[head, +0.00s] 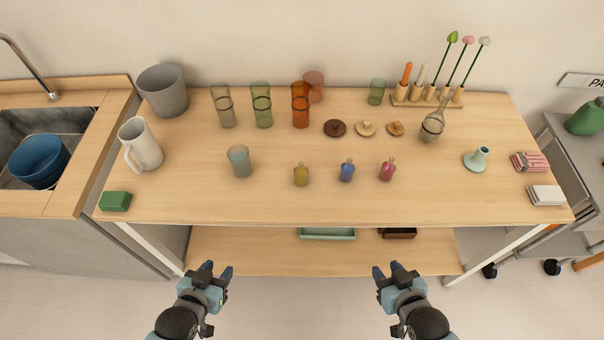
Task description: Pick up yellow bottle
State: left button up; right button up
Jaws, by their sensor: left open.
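The yellow bottle (301,175) is small and stands upright near the front middle of the wooden table (270,205). A blue bottle (347,171) and a pink bottle (387,170) stand in a row to its right. My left gripper (218,269) is open and empty, in front of the table edge and to the left of the yellow bottle. My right gripper (385,270) is also in front of the table edge, to the right of the yellow bottle. Its fingertips are apart with nothing between them. Neither gripper touches a bottle.
A grey-green cup (239,161) stands left of the yellow bottle. Tall glasses (261,106) and round lids (335,128) are behind it. A white pitcher (140,145) and green block (115,201) are at the left. A lower shelf (260,255) holds trays. The table front before the bottles is clear.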

aim_at(301, 172)
jog(key=j+z, duration=0.2)
jog(key=z, duration=0.25)
jog(key=j+z, duration=0.2)
jog(key=z, duration=0.2)
jog(key=j+z, duration=0.2)
jog(key=z, duration=0.25)
jog(key=k+j+z, duration=0.2)
jog(key=j, duration=0.2)
jog(key=k+j+z, duration=0.25)
jog(key=j, duration=0.55)
